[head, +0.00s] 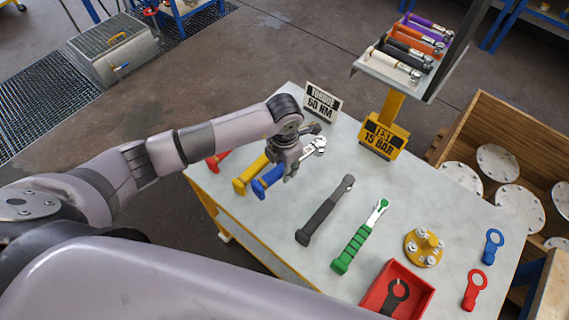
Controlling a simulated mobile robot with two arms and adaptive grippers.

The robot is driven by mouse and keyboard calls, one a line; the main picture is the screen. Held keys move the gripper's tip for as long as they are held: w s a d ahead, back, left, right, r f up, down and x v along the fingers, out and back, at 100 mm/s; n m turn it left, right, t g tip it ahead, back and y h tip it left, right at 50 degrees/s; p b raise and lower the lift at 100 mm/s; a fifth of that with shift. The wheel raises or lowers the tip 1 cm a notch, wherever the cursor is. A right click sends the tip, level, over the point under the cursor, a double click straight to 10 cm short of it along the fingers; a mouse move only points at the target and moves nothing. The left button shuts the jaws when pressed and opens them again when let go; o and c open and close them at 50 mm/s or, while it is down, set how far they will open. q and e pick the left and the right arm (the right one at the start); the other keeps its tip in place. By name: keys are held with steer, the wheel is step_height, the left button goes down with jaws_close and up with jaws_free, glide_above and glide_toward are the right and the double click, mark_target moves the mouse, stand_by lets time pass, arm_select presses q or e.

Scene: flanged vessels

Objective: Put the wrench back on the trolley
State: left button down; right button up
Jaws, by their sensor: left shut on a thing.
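My left gripper (289,172) is over the back left of a grey-topped table with a yellow frame, which looks like the trolley (375,190). It is shut on a wrench with a blue handle (266,183) and a silver head (318,146). The wrench is at or just above the top; I cannot tell if it touches. A yellow-handled wrench (248,178) lies just left of it, and a red handle (217,160) is partly hidden behind my arm. A dark grey wrench (325,210) and a green wrench (360,238) lie to the right. My right gripper is not in view.
A yellow flange (424,247), a red tray (414,285), a blue ring tool (493,246) and a red ring tool (475,289) occupy the right. Signs (323,103) and (384,137) stand at the back, below a raised wrench rack (381,68). A wooden crate (530,130) holds flange discs.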

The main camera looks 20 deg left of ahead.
arm_select(q)
steer(key=shift+f+b, duration=0.45)
steer(key=shift+f, duration=0.35)
step_height(320, 180, down, 4)
steer(key=b, duration=0.2)
steer(key=shift+b, duration=0.4)
steer(key=shift+f+b, duration=0.8)
steer(key=shift+f, duration=0.05)
steer(key=shift+w, duration=0.1)
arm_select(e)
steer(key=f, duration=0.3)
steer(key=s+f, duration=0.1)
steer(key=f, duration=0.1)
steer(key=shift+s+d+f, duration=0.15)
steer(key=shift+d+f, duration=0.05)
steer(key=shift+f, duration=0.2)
arm_select(q)
steer(key=shift+f+b, duration=0.5)
steer(key=shift+f, duration=0.05)
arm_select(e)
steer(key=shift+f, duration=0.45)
arm_select(q)
steer(key=c, duration=1.2)
jaws_free()
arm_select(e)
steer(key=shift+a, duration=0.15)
